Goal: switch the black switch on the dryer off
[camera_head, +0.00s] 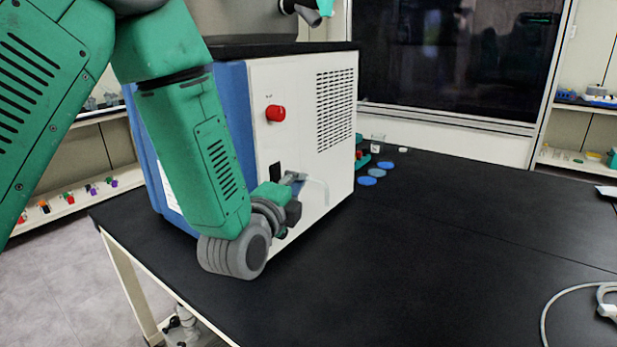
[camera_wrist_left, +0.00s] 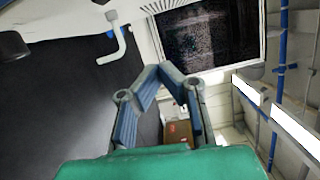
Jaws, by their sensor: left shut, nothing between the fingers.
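The dryer (camera_head: 300,80) is a white box with a blue side, standing on the black table. The black switch (camera_head: 275,172) is a small dark rectangle on its white face, below a red knob (camera_head: 275,113). Which way the switch is set is too small to tell. My left gripper (camera_head: 291,180) is in front of this face, just right of and slightly below the switch; I cannot tell if they touch. In the left wrist view its blue-green fingers (camera_wrist_left: 158,70) meet at the tips, with nothing between them. The switch cannot be made out there. My right gripper is out of view.
A pale bent tube (camera_head: 318,193) sticks out from the dryer right of my left gripper; it also shows in the left wrist view (camera_wrist_left: 120,40). Blue discs (camera_head: 367,181) lie beside the dryer. A white cable (camera_head: 560,296) lies at the right. The table's middle is clear.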

